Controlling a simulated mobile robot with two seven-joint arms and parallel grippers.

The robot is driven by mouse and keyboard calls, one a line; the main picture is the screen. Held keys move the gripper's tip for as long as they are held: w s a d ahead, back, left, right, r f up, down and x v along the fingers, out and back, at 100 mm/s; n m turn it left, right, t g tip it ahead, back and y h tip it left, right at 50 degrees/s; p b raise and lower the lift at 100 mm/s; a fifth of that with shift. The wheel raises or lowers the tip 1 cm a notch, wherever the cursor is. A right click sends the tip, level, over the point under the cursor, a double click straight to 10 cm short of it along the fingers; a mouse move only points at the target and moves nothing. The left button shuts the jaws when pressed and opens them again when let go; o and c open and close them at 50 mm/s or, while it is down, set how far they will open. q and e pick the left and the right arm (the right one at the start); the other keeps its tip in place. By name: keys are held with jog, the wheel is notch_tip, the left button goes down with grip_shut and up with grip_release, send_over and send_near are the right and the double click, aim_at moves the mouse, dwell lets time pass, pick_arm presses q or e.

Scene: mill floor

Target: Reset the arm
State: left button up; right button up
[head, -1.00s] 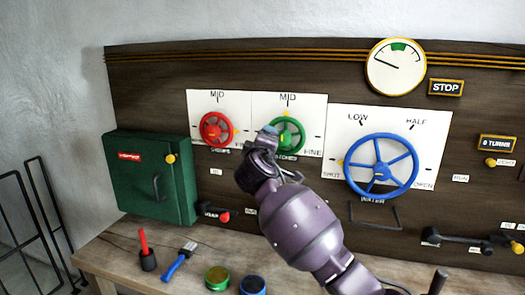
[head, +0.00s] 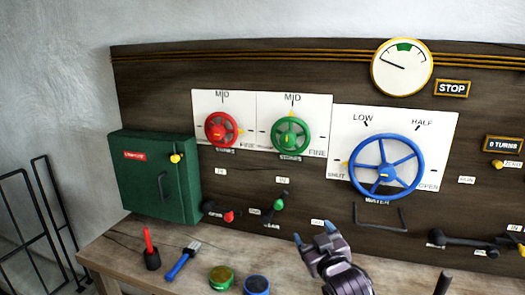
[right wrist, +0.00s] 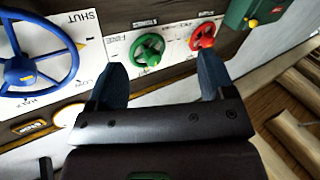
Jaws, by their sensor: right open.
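My right gripper (head: 316,245) is in front of the dark panel, below the green and blue wheels. Its fingers are apart and nothing shows between them. In the right wrist view the gripper (right wrist: 160,85) points toward the panel, with the green wheel (right wrist: 148,50) and red wheel (right wrist: 203,36) seen beyond the gap between its fingers. In the head view the red wheel (head: 221,129), green wheel (head: 290,135) and blue wheel (head: 385,167) are mounted on white plates, clear of the gripper. My left gripper is not in view.
A wooden bench (head: 112,258) runs below the panel. It holds a red-handled tool (head: 149,247), a blue-handled brush (head: 181,262) and two round tins, green (head: 221,277) and blue (head: 255,284). A green box (head: 158,185) juts out at the left. Levers and a bracket stick out from the panel.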

jog(key=s+d+f+m+g+h, duration=0.1)
jog(key=s+d+f+g, duration=0.1)
jog(key=s+d+f, duration=0.3)
jog(key=s+d+f+m+g+h, duration=0.1)
jog(key=s+d+f, duration=0.4)
jog(key=s+f, duration=0.7)
jog(key=s+d+f+m+g+h, duration=0.2)
jog(key=s+d+f, duration=0.3)
jog(key=s+f, duration=0.4)
jog(key=s+m+g, duration=0.1)
jog(key=s, duration=0.3)
jog(key=shift+s+f, duration=0.25)
jog(key=shift+f, duration=0.05)
